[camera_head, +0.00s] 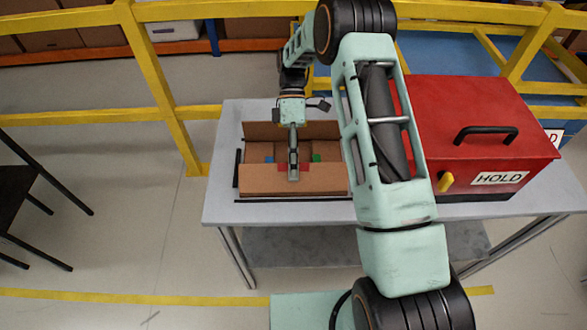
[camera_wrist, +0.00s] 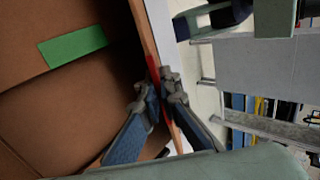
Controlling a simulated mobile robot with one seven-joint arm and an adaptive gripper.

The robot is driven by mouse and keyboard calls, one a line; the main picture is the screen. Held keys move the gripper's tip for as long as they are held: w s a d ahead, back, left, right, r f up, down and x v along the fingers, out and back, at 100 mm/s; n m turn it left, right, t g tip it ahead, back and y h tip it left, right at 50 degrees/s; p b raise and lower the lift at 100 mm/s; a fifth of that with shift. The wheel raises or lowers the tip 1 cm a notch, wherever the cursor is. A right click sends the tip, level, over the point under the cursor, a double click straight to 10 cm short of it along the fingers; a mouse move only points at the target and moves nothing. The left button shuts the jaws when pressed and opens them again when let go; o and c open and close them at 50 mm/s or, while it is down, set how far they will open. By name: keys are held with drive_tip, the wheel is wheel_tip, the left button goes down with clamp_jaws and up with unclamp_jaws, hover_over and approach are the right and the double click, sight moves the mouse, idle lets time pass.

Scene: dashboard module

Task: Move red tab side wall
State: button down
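An open brown cardboard box (camera_head: 258,152) lies on the grey table. Its near side wall (camera_head: 325,180) carries a red tab (camera_head: 280,168), partly hidden behind my gripper (camera_head: 293,176). In the wrist view the red tab (camera_wrist: 152,62) shows as a thin strip along the wall's edge. My gripper (camera_wrist: 157,85) straddles this wall, one finger on each side, and the fingertips look closed on it. A green tab (camera_head: 317,158) is on the right side, also seen in the wrist view (camera_wrist: 73,47). A blue tab (camera_head: 269,159) is on the left.
A red box with a black handle and a HOLD label (camera_head: 470,135) stands on the table to the right, behind my arm. Yellow railings (camera_head: 160,90) run behind the table (camera_head: 225,205). A dark chair or stool (camera_head: 25,175) is at the far left.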

drive_tip(key=c, duration=2.2)
unclamp_jaws()
drive_tip(key=shift+v, duration=3.7)
